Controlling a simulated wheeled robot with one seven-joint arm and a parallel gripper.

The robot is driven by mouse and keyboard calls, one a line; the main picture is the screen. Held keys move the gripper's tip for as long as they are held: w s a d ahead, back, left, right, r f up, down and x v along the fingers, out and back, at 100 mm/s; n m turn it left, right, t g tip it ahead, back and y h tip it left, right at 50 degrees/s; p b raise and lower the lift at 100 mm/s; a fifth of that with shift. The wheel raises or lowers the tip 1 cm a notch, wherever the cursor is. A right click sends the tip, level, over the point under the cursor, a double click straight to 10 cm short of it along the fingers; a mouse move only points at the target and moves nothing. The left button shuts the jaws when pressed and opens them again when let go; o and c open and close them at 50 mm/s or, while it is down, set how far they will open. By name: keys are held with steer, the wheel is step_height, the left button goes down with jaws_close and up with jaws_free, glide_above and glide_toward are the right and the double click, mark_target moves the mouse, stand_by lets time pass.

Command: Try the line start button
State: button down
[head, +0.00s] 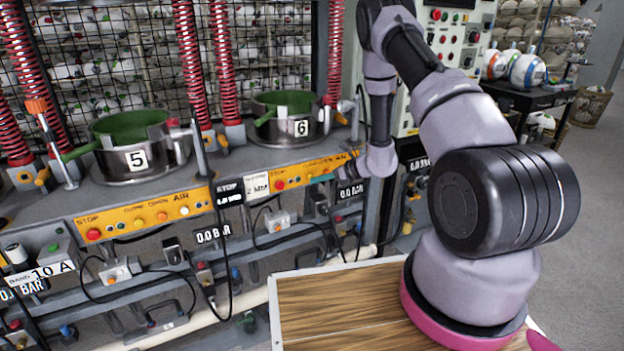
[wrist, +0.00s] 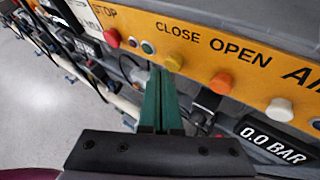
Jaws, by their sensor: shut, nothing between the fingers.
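In the wrist view, my gripper (wrist: 160,73) has green fingers pressed together and empty. Their tips appear just below and left of a yellow button (wrist: 174,62) under the word CLOSE; I cannot tell whether they touch it. No label reading line start is legible, so I cannot tell which button that is. The yellow panel (wrist: 235,48) also carries a red button (wrist: 112,38) by STOP, an orange button (wrist: 221,83) under OPEN and a white button (wrist: 279,109) by AIR. In the head view, my gripper (head: 323,178) is small, at station 6's yellow strip.
Pots marked 5 (head: 137,158) and 6 (head: 301,128) stand on the grey bench. A control cabinet (head: 452,35) with several buttons is behind my arm. A grey box (head: 50,255) with a green button is at far left. Cables hang below the strips. Floor at right is open.

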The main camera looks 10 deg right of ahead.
steer(key=shift+w+a, duration=0.15)
steer(key=shift+w, duration=0.25)
stand_by(0.8)
steer(key=shift+s, duration=0.1)
steer(key=shift+s+d, duration=0.3)
steer(key=shift+s, duration=0.4)
steer(key=shift+s+d, duration=0.25)
steer(key=shift+s, duration=0.55)
steer(key=shift+s+d, duration=0.25)
steer(key=shift+s, duration=0.55)
steer(key=shift+s+d, duration=0.25)
steer(key=shift+s, duration=0.55)
